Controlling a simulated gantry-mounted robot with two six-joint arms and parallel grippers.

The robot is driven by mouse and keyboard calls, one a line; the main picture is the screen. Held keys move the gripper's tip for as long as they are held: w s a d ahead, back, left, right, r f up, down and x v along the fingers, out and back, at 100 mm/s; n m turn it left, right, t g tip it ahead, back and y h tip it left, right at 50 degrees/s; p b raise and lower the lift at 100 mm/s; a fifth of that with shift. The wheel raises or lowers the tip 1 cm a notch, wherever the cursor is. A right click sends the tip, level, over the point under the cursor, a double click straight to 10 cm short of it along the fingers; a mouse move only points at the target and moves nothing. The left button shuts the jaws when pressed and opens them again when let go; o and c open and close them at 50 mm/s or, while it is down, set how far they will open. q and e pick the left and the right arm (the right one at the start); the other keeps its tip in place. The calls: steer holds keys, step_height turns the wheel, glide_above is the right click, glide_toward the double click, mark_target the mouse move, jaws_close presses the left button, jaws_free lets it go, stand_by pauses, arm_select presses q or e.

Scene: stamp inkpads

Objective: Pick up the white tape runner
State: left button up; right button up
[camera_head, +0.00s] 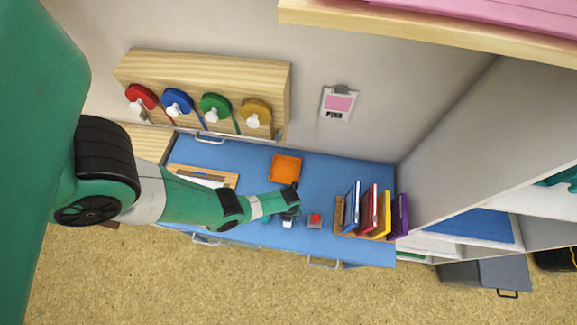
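My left arm reaches in from the left over the blue desk top (345,170). My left gripper (289,217) is low over the desk, near its front edge. A small whitish thing (287,223) shows right at the fingertips; it may be the white tape runner, but it is too small and too covered to be sure. I cannot tell whether the fingers are open or shut, or whether they touch it. My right gripper is out of view.
A small grey item with a red top (315,219) sits just right of the gripper. An orange tray (286,167) lies behind it. A rack of coloured books (345,229) stands at the right. A wooden tray (229,179) lies left, partly behind my arm. A wooden board (205,72) holds coloured round items.

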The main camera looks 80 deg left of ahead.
arm_select(q)
jaws_close()
steer(key=shift+r, duration=0.15)
steer(key=shift+r+p, duration=0.25)
steer(key=shift+p, duration=0.15)
steer(key=r+p, duration=0.4)
steer(key=shift+s+r, duration=0.15)
steer(key=shift+s, duration=0.15)
steer(key=s+d+r+p, duration=0.2)
steer(key=s+r+p, duration=0.6)
steer(key=s, duration=0.5)
steer(key=shift+d+p, duration=0.3)
steer(key=shift+p, duration=0.15)
